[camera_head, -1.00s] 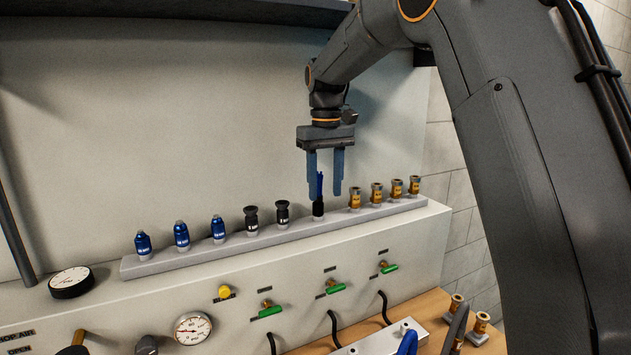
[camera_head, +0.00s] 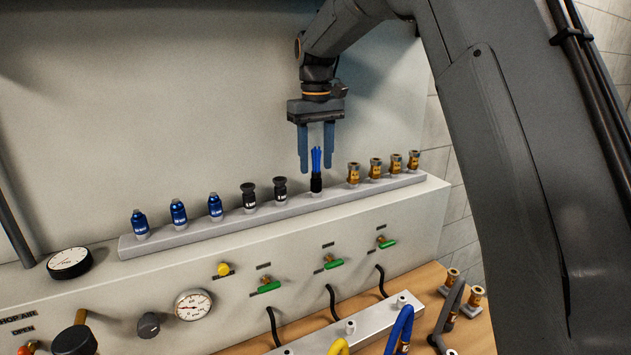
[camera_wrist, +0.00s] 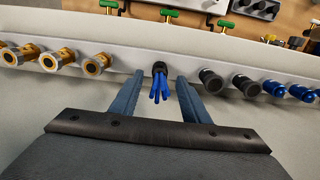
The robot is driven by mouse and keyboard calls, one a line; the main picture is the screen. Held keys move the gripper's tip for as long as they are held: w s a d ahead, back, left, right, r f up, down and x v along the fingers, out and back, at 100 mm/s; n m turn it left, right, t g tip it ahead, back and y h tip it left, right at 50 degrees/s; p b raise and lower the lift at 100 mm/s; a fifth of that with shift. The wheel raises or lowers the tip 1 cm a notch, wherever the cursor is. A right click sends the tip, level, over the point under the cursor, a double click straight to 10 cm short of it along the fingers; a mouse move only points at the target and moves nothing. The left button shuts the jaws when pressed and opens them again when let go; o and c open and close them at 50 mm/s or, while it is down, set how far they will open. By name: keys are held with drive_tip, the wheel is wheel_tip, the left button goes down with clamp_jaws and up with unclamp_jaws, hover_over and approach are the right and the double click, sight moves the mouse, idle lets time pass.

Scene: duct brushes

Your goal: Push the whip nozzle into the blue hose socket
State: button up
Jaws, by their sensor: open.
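The whip nozzle (camera_head: 316,172), a black body with blue strands on top, stands upright in the grey rack. It also shows in the wrist view (camera_wrist: 160,85), between and beyond my fingers. My gripper (camera_head: 316,170) is open and empty, pointing down, with its fingertips around the level of the blue strands. In the wrist view the two blue fingers (camera_wrist: 160,82) lie on either side of the nozzle, apart from it. A blue hose (camera_head: 399,328) rises at the bench's front right; its socket is not clear in view.
The rack (camera_head: 240,222) also holds blue nozzles (camera_head: 178,212), black nozzles (camera_head: 249,196) and brass nozzles (camera_head: 376,168). Green valves (camera_head: 333,262) and a gauge (camera_head: 193,304) sit on the panel below. A yellow hose (camera_head: 338,346) and loose brass fittings (camera_head: 474,300) are at the front right.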

sight(316, 171)
drive_tip(key=shift+f+b, duration=0.65)
drive_tip(key=shift+f, duration=2)
drive_tip(key=shift+p, duration=0.45)
clamp_jaws()
drive_tip(key=shift+r, duration=0.1)
drive_tip(key=shift+r, duration=2.9)
drive_tip(key=shift+s, duration=0.1)
